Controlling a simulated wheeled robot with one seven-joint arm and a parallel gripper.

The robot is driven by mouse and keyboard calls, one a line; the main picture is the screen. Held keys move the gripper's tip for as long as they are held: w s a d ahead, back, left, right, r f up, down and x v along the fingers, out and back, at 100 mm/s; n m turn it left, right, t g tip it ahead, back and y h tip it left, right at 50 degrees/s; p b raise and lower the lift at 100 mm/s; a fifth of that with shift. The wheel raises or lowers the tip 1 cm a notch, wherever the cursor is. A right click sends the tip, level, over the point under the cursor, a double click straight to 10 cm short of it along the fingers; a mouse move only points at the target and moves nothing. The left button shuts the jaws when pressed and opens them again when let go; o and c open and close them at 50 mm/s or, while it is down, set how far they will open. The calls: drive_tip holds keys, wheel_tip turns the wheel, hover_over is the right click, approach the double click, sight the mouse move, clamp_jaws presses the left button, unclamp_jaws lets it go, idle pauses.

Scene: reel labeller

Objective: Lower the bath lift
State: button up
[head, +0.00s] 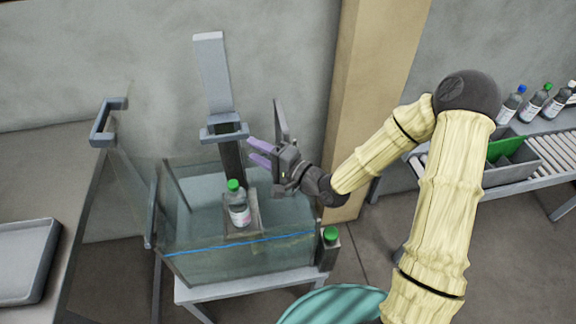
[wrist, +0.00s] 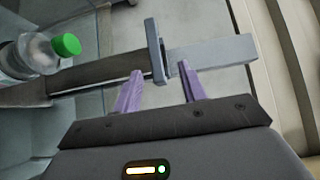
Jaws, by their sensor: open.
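The bath lift has a grey crossbar handle (head: 224,135) on an upright post over the glass bath (head: 205,262). Below it, a small carrier (head: 256,222) holds a clear bottle (head: 238,212) with a green cap and a white label. The bottle stands upright; I cannot tell whether it touches the water. My gripper (head: 251,151) is open, its purple fingers just right of the post. In the wrist view, the near end of the handle (wrist: 156,45) lies between the purple fingertips (wrist: 159,70), with no clear grip on it. The bottle (wrist: 28,57) shows at left there.
A green button (head: 330,235) sits on a box at the bath's front right corner. A counter with a grey tray (head: 25,262) is at the left, and a grey bracket handle (head: 107,122) stands near it. Several bottles and a roller conveyor (head: 549,150) are at the right.

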drive_tip(key=p+v, duration=0.2)
drive_tip(key=v, duration=0.6)
drive_tip(key=shift+d, duration=0.3)
idle(0.6)
drive_tip(key=shift+p, duration=0.35)
drive_tip(key=shift+s, duration=0.15)
